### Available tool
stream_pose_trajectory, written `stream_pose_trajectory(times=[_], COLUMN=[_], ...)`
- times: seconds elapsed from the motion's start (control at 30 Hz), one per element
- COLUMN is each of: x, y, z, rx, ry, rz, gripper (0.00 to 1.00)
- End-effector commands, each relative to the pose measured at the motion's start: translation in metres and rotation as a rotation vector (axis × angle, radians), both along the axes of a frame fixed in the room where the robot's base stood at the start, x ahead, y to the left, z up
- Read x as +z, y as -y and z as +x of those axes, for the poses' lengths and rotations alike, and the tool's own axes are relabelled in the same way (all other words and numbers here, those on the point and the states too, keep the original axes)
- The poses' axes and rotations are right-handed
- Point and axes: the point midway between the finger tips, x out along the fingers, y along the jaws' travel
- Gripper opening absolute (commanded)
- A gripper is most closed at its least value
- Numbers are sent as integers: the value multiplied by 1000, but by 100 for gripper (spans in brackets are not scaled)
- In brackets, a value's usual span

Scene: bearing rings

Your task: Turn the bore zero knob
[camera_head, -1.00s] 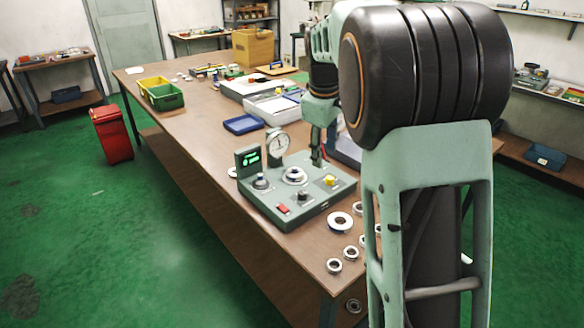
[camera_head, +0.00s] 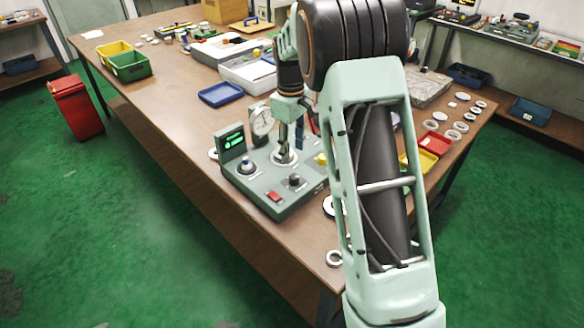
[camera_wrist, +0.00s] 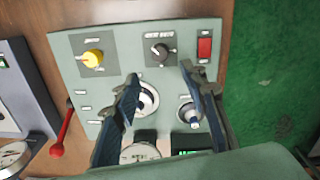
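The grey-green gauge box (camera_head: 262,188) stands near the table edge, with a small screen and a dial gauge (camera_head: 262,122). On its top are a black knob (camera_wrist: 160,52), a yellow knob (camera_wrist: 92,58), a knob with a blue-grey cap (camera_wrist: 188,112), a red button (camera_wrist: 205,47) and a round metal seat (camera_wrist: 148,100). The labels are too blurred to tell which knob is the bore zero knob. My gripper (camera_wrist: 160,71) is open and empty above the box; its fingers straddle the view of the seat and point toward the black knob. The head view shows it (camera_head: 284,148) over the seat.
A red lever (camera_wrist: 63,130) stands beside the box. Metal rings (camera_head: 334,258) lie close by on the table (camera_head: 160,90). A blue tray (camera_head: 221,94) lies behind the box, and yellow and red bins (camera_head: 433,145) are to the right.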

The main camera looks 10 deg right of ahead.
Motion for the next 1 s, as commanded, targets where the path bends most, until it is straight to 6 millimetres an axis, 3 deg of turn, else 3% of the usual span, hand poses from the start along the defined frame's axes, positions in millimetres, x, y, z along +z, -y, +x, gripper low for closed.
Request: stream_pose_trajectory(times=[0.3, 0.5, 0.93, 1.0], x=[-60, -87, -98, -98], y=[1, 2, 3, 3], z=[1, 2, 3, 3], rx=[0, 0, 0, 0], ry=[-4, -2, 0, 0], rz=[0, -1, 0, 0], gripper=[40, 40, 40, 32])
